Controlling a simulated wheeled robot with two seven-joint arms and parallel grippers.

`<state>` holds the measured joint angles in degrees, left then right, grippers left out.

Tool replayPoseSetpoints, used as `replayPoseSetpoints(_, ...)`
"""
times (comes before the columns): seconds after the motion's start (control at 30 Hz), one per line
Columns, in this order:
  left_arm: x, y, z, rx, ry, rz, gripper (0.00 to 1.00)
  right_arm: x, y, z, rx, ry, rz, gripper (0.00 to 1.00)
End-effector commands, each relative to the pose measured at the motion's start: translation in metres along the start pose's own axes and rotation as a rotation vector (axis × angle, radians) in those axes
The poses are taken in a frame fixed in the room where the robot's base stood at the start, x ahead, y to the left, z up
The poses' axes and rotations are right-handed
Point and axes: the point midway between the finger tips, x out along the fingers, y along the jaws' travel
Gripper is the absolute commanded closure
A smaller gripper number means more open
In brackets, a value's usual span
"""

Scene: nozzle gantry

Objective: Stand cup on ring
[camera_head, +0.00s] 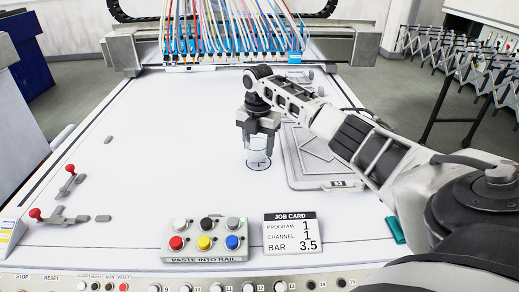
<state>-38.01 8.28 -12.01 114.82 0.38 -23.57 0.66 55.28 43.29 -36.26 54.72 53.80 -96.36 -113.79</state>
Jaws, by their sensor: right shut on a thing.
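A clear cup (257,146) stands upright near the middle of the white table. My right gripper (257,130) comes down from above and is shut on the cup's upper part. A dark ring mark (258,166) shows at the cup's base, seen around and through its lower end. I cannot tell whether the cup's bottom touches the table or is slightly above it. My left gripper is not in view.
A grey tray (296,178) lies right of the cup. A button box (204,240) and a job card (290,233) stand at the front. Two red-knobbed clamps (70,169) sit at left. Tubed nozzles (232,48) hang at the back.

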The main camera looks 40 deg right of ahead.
Motion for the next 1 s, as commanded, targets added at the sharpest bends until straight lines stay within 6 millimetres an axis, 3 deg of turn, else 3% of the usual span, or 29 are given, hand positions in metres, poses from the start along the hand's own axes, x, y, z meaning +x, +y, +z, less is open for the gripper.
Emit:
replayPoseSetpoints(0.17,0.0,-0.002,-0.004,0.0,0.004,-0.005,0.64,0.022,-0.003,0.002,0.004,-0.001,-0.004,0.67)
replayPoseSetpoints(0.57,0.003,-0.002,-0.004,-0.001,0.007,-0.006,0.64,0.027,-0.003,0.002,0.004,-0.001,-0.003,0.67)
replayPoseSetpoints(0.6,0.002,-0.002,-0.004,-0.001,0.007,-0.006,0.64,0.027,-0.003,0.002,0.004,-0.001,-0.003,0.4)
replayPoseSetpoints(0.67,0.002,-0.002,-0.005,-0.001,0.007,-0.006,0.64,0.027,-0.003,0.002,0.003,-0.001,-0.003,0.24)
replayPoseSetpoints(1.0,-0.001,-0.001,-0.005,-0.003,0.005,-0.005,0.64,0.023,-0.003,0.003,0.004,-0.002,-0.002,0.24)
